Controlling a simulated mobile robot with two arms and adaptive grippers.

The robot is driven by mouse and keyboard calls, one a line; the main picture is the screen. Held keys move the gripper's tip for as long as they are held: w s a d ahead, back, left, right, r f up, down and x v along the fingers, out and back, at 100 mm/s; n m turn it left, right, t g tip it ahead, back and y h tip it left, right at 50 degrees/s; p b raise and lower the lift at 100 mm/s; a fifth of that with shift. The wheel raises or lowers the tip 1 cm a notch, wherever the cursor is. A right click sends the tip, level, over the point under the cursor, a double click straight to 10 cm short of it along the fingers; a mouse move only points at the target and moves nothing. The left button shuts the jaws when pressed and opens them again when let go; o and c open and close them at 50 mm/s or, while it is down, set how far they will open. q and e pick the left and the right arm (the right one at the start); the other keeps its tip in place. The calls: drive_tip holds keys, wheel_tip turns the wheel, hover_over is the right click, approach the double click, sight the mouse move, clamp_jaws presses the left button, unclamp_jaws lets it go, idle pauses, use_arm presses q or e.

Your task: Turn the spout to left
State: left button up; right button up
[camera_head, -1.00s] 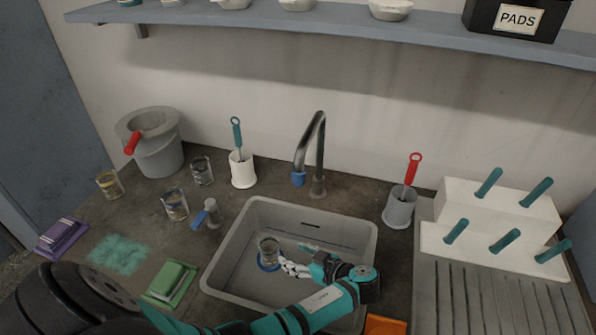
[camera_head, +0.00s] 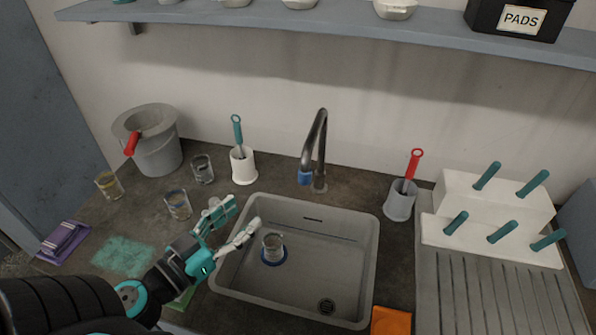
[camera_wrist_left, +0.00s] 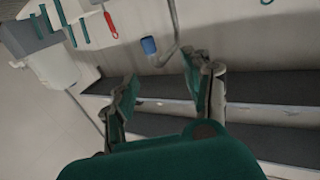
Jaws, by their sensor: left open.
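The tap's grey metal spout (camera_head: 321,140) arches up behind the sink and comes down to a blue tip (camera_head: 305,178), a little left of its base. In the left wrist view the blue tip (camera_wrist_left: 149,46) and part of the spout (camera_wrist_left: 171,15) show beyond the fingers. My left gripper (camera_head: 243,214) is open and empty over the left rim of the sink, left of and nearer than the spout, apart from it. Its spread fingers also show in the left wrist view (camera_wrist_left: 160,74). My right gripper is not in view.
A glass (camera_head: 272,242) stands on a blue ring in the sink (camera_head: 345,265). A white brush holder (camera_head: 243,168) stands left of the tap and a grey one (camera_head: 399,203) right. Glasses (camera_head: 177,205) stand on the left counter. A shelf (camera_head: 330,22) runs above.

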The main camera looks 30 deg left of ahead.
sight(300, 175)
use_arm(q)
drive_tip(key=shift+m+h, duration=0.5)
drive_tip(key=p+x, duration=0.3)
drive_tip(key=x, duration=0.2)
drive_tip(key=d+p+x, duration=0.1)
drive_tip(key=p+x, duration=0.2)
drive_tip(key=x, duration=0.2)
drive_tip(key=p+x, duration=0.3)
drive_tip(key=x, duration=0.3)
drive_tip(key=shift+s+d+r, duration=0.2)
drive_tip(key=shift+d+r, duration=0.05)
drive_tip(key=shift+r, duration=0.15)
drive_tip(key=shift+w+d+f+p, duration=0.15)
drive_tip(key=shift+w+p, duration=0.2)
drive_tip(key=shift+w, duration=0.2)
drive_tip(key=shift+c, duration=0.2)
clamp_jaws()
